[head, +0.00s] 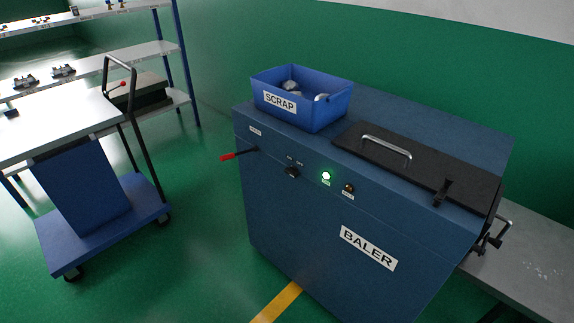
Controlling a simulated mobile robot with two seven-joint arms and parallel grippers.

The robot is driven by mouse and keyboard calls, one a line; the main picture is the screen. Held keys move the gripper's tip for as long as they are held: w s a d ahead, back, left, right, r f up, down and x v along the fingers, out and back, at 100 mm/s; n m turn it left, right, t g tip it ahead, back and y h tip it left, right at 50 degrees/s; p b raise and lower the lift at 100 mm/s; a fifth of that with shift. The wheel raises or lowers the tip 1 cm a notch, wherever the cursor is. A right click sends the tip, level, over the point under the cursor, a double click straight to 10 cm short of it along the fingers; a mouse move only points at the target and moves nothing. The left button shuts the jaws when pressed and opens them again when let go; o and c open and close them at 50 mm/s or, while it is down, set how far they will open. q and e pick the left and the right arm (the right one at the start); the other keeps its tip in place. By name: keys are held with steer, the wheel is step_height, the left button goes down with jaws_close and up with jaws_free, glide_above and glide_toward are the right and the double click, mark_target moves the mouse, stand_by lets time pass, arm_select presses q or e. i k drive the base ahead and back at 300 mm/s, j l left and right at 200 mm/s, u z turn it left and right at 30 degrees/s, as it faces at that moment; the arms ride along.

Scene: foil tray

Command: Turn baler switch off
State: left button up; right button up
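The baler (335,232) is a dark blue cabinet in the middle and right of the head view, with a white BALER label on its front. Its black rotary switch (292,172) sits on the upper front panel, under small markings too small to read surely. A green lamp (326,176) to the right of the switch is lit. A darker amber-brown lamp or button (348,188) is beside it. A lever with a red grip (228,156) sticks out at the left of the panel. Neither of my grippers is in view.
A blue SCRAP bin (328,107) with crumpled pieces stands on the baler's top, beside a black lid (450,172) with a metal handle. A blue cart (110,232) stands at left, near shelves (150,50). A grey bench (530,265) is at right. Green floor lies open before the baler.

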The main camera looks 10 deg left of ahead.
mark_target(292, 170)
steer(key=i+j+z, duration=0.25)
steer(key=j, duration=0.55)
steer(key=i+j+z, duration=0.25)
steer(key=j, duration=0.65)
steer(key=i+j+z, duration=0.25)
steer(key=j, duration=0.6)
steer(key=j+z, duration=0.25)
steer(key=j, duration=0.65)
steer(key=j+z, duration=0.1)
steer(key=j, duration=0.55)
steer(key=k+j+z, duration=0.1)
steer(key=j, duration=0.55)
